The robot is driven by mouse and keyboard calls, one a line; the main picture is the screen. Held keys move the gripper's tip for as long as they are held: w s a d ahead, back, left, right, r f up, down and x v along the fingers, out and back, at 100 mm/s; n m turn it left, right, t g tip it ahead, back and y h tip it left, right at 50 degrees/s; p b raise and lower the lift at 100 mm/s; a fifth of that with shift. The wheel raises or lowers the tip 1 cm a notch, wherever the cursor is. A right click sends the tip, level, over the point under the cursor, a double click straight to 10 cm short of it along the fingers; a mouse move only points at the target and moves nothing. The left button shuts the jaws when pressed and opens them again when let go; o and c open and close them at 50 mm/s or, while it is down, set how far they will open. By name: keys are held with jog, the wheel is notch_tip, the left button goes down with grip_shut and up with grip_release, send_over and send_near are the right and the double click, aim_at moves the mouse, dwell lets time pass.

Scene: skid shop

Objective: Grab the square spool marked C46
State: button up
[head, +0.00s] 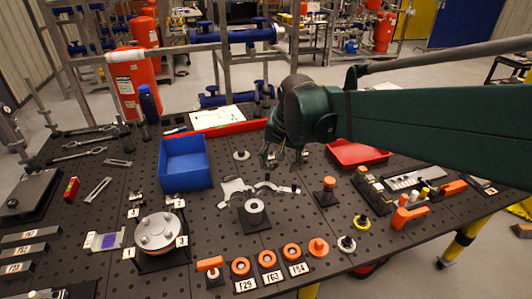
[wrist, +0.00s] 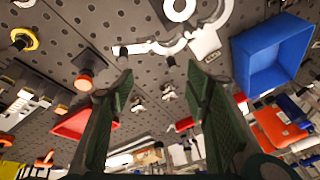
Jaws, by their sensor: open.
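My gripper (head: 278,156) hangs over the back middle of the perforated table (head: 225,262), right of the blue bin. It is open and empty; in the wrist view its two green fingers (wrist: 160,80) stand apart with tabletop between them. I cannot make out a C46 mark in either view. Several grey bar-shaped pieces (head: 24,249) with white labels lie at the table's left front edge, but their labels are too small to read surely. Three orange-ringed pieces (head: 267,259) at the front carry labels that seem to begin with F. My gripper is far from both groups.
A blue bin (head: 185,163) stands left of my gripper; a red tray (head: 356,153) lies to its right. A round flange (head: 158,232) and a curved grey tool (head: 272,187) lie in front. Orange-knobbed parts (head: 410,213) crowd the right. Red cylinders (head: 131,78) stand behind.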

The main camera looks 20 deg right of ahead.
jog(key=w+d+m+g+p, duration=0.1)
jog(key=w+d+m+p, duration=0.15)
jog(key=w, duration=0.55)
jog(key=m+g+p, duration=0.3)
jog(key=m+p, duration=0.4)
jog(key=p, duration=0.1)
send_over(272, 155)
jog(key=s, duration=0.1)
notch_tip(272, 155, down, 12)
jog(key=shift+s+a+r, duration=0.1)
jog(key=shift+a+r, duration=0.05)
jog(key=shift+r, duration=0.1)
jog(key=shift+w+f+m, duration=0.35)
jog(key=shift+f, duration=0.25)
jog(key=shift+f, duration=0.1)
jog(key=shift+f+p, duration=0.3)
jog(key=shift+f, duration=0.9)
jog(key=shift+w+d+f, duration=0.15)
jog(key=shift+f, duration=1.15)
jog(key=shift+w+d+f, duration=0.1)
jog(key=shift+f, duration=1.2)
